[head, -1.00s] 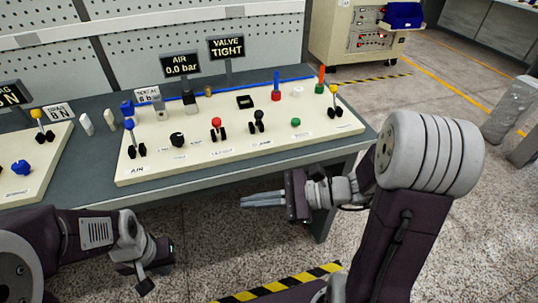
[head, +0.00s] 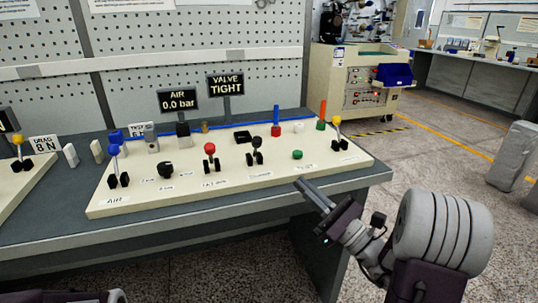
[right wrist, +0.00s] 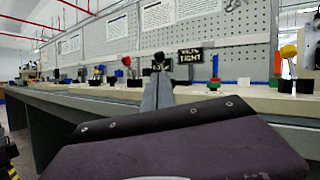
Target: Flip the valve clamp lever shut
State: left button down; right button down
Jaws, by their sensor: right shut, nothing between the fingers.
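On the cream panel (head: 230,187) several levers stand on black bases: a blue-knobbed one (head: 115,150), a red-knobbed one (head: 210,149), a black-knobbed one (head: 257,143) and a yellow-knobbed one (head: 337,121). The labels by them are too small to tell surely which is the valve clamp lever. A sign (head: 225,85) reads "VALVE TIGHT". My right gripper (head: 301,184) is shut and empty by the panel's front edge, right of the black-knobbed lever's base in the head view. In the right wrist view its fingers (right wrist: 158,92) point towards a black-topped lever (right wrist: 158,61). My left gripper is out of view.
A pegboard wall (head: 200,35) closes off the back.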

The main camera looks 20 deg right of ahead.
aim_at(260, 145)
jog(key=x, duration=1.2)
jog(key=shift+w+a+r+b, duration=0.15)
jog(key=shift+w+a+b, duration=0.05)
jog(key=shift+b, duration=0.1)
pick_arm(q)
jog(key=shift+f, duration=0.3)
